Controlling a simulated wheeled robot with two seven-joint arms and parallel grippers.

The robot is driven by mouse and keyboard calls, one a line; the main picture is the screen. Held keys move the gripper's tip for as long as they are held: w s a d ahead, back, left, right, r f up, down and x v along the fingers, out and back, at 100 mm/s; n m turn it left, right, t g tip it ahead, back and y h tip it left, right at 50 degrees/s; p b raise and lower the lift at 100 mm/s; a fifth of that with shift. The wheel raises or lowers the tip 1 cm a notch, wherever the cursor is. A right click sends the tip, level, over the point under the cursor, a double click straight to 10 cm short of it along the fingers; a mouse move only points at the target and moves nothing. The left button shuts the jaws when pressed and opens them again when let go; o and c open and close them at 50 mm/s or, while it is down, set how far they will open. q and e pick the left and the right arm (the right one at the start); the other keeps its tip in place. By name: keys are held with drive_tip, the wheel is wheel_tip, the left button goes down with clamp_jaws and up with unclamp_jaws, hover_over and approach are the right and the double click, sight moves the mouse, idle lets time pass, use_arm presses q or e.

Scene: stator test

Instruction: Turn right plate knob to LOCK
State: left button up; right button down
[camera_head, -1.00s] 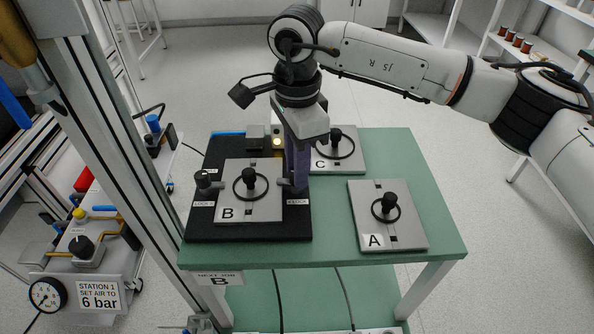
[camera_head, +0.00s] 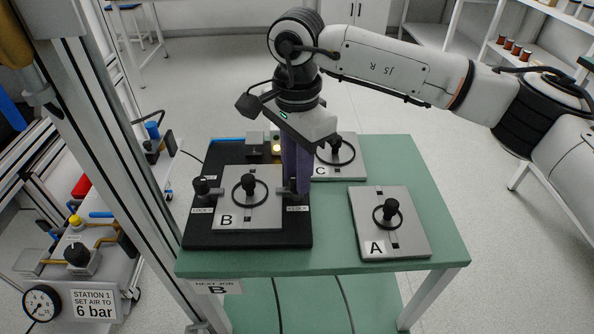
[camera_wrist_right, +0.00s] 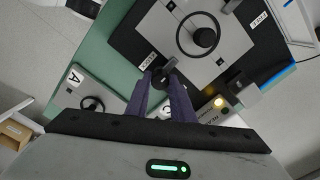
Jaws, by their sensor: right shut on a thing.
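Plate B (camera_head: 235,215) lies on the black base (camera_head: 200,238) on the green table. The right plate knob (camera_wrist_right: 164,74) is dark and sits at the right edge of plate B, mostly hidden in the head view. My right gripper (camera_head: 297,188) points down there; in the wrist view its purple fingers (camera_wrist_right: 162,85) are shut on this knob from both sides. The left plate knob (camera_head: 201,187) stands at the plate's left edge, with a LOCK label in front. My left gripper is not in view.
Plate A (camera_head: 365,235) lies to the right on the table (camera_head: 440,220), and plate C (camera_head: 350,170) lies behind. A lit yellowish lamp (camera_head: 276,147) is close behind the gripper. A metal upright stands left of the table.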

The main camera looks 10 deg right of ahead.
drive_tip(key=c, duration=1.5)
unclamp_jaws()
drive_tip(key=shift+c, duration=0.2)
wheel_tip(320, 180, up, 10)
drive_tip(key=shift+r, duration=0.2)
